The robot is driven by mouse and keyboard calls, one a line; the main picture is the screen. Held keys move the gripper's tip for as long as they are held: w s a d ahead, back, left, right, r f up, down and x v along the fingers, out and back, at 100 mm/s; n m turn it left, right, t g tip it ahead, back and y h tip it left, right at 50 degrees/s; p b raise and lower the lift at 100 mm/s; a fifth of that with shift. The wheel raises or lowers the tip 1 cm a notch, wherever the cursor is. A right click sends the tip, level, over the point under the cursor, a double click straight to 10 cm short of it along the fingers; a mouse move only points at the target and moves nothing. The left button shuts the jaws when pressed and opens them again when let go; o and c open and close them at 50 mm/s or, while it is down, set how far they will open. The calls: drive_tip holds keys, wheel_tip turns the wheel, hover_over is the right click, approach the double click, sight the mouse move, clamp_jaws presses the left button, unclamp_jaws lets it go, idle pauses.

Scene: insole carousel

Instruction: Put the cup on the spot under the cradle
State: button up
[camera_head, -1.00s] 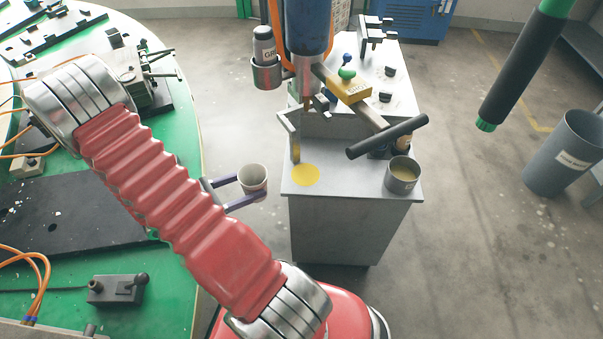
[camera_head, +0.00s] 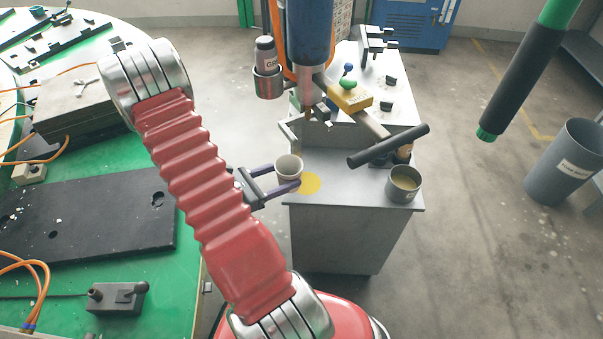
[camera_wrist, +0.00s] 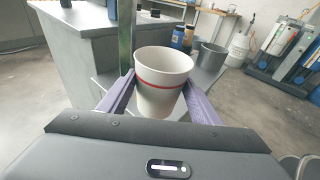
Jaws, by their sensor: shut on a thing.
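A white paper cup (camera_head: 288,167) with a red band is held upright between the purple fingers of my gripper (camera_head: 286,179). The cup (camera_wrist: 162,84) also shows in the wrist view, with a finger on each side. A yellow round spot (camera_head: 312,184) lies on the grey cabinet top, just right of the cup in the head view; the cup and a finger cover part of its left side. Whether the cup is clear of the top cannot be told. The cradle (camera_head: 289,135) appears to be the small metal bracket above and behind the spot.
A metal pot (camera_head: 404,185) stands at the right front of the cabinet top (camera_head: 350,190). A black handle (camera_head: 388,146) juts over the top near it. A blue column (camera_head: 308,40) with a can (camera_head: 265,55) in a holder hangs behind. A grey bin (camera_head: 567,160) stands far right.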

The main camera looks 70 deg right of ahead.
sight(299, 167)
drive_tip(key=shift+r+x, duration=0.15)
drive_tip(key=shift+x, duration=0.75)
drive_tip(key=shift+r+x, duration=0.2)
drive_tip(key=shift+x, duration=0.7)
drive_tip(key=shift+r+x, duration=0.15)
drive_tip(key=shift+x, duration=0.75)
drive_tip(key=shift+d, duration=0.1)
drive_tip(key=shift+s+d, duration=0.3)
drive_tip(key=shift+s, duration=0.05)
drive_tip(key=shift+f, duration=1.75)
drive_tip(key=o, duration=0.7)
drive_tip(key=shift+f, duration=0.1)
drive_tip(key=shift+o, duration=0.2)
